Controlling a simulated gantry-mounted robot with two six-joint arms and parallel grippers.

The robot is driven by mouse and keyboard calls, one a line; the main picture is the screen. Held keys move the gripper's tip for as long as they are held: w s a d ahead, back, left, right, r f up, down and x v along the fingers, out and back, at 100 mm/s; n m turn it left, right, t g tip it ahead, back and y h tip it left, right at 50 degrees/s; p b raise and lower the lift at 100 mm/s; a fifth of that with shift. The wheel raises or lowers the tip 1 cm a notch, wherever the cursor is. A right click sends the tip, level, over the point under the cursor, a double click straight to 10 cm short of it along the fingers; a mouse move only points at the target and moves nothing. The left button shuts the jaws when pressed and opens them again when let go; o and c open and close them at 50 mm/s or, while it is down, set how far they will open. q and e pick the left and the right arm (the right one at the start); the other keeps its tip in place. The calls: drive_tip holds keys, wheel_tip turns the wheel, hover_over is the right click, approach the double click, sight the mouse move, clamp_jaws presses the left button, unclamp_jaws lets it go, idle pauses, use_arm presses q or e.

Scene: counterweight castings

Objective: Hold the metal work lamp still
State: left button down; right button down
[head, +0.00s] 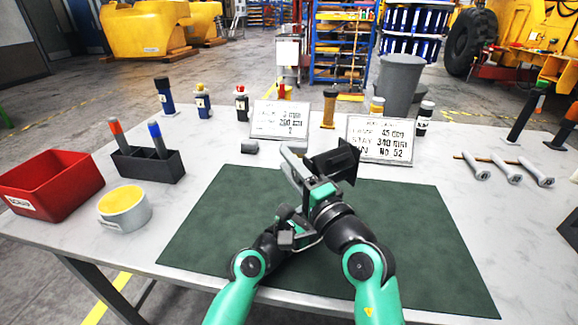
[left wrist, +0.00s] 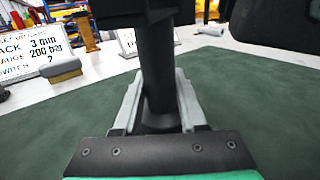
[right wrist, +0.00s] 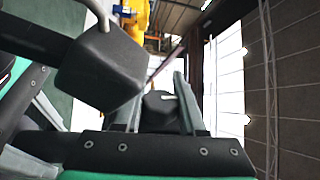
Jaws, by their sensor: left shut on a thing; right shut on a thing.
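The work lamp (head: 334,161) shows in the head view as a dark, boxy head above the green mat. My right gripper (head: 300,168) is beside the lamp head, to its left. In the right wrist view my right gripper (right wrist: 158,100) is shut on a dark part of the lamp between its grey fingers. In the left wrist view my left gripper (left wrist: 157,95) is shut around the lamp's dark, roughly upright post (left wrist: 156,70). In the head view the left gripper is largely hidden among my arm links, as is the lower part of the lamp.
The green mat (head: 210,220) is mostly clear. On the left stand a red bin (head: 45,188), a yellow-topped tin (head: 124,208) and a black marker holder (head: 147,165). Two sign plates (head: 280,119) (head: 379,139) stand behind the mat. Several grey-ended tools (head: 508,171) lie right.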

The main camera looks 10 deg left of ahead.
use_arm(q)
drive_tip(key=shift+r, duration=0.15)
use_arm(e)
drive_tip(key=shift+c, duration=2.4)
unclamp_jaws()
drive_tip(key=v, duration=1.2)
drive_tip(key=shift+r, duration=0.1)
use_arm(q)
drive_tip(key=shift+c, duration=1.9)
unclamp_jaws()
